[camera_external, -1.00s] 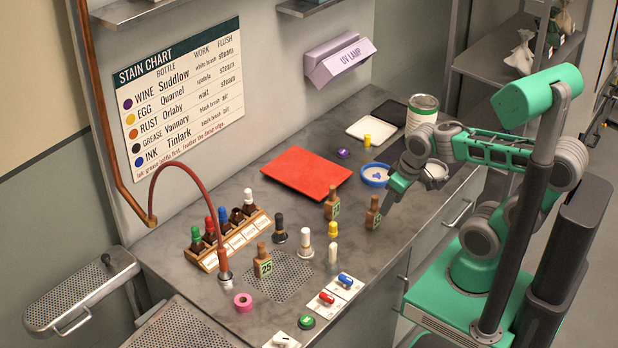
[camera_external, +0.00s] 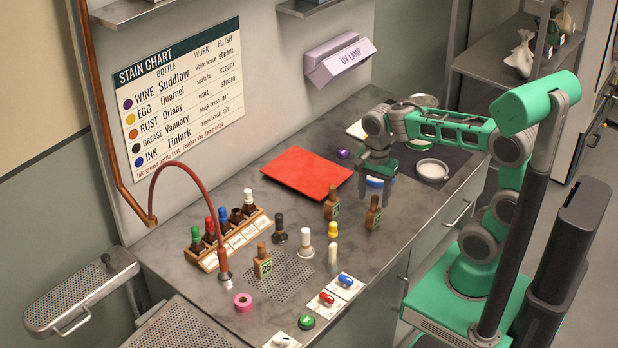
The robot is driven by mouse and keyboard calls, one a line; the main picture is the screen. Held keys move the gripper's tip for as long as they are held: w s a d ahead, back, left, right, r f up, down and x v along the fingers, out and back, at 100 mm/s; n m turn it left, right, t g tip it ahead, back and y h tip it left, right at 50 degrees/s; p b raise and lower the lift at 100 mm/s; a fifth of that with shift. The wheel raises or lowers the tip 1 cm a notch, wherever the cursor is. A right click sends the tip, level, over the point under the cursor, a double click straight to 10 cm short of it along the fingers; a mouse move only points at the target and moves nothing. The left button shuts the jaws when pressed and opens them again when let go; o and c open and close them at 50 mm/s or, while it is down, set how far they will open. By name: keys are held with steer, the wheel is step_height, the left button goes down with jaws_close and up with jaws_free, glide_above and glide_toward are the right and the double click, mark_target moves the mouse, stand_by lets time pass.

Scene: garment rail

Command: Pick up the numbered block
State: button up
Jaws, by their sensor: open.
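Three brown bottle-shaped wooden blocks with green number labels stand upright on the grey bench. The front-left block (camera_external: 263,263) appears to read 25. The middle block (camera_external: 332,206) and the right block (camera_external: 373,215) have labels too small to read surely. My gripper (camera_external: 376,199) points down with its two fingers apart and nothing between them. In the picture its fingertips are just above the right block and to the right of the middle block. I cannot tell the exact depth gap. The gripper partly hides a blue dish (camera_external: 374,183) behind it.
A red mat (camera_external: 300,172) lies left of the gripper. In front stand a yellow-topped brush (camera_external: 333,230), a white-topped one (camera_external: 305,243) and a black-topped one (camera_external: 279,230). A white dish (camera_external: 432,170) is at right.

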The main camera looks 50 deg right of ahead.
mark_target(374, 210)
steer(key=f, duration=0.7)
steer(key=shift+d+f+p, duration=0.1)
steer(key=shift+d+p, duration=0.2)
steer(key=shift+p, duration=0.05)
jaws_close()
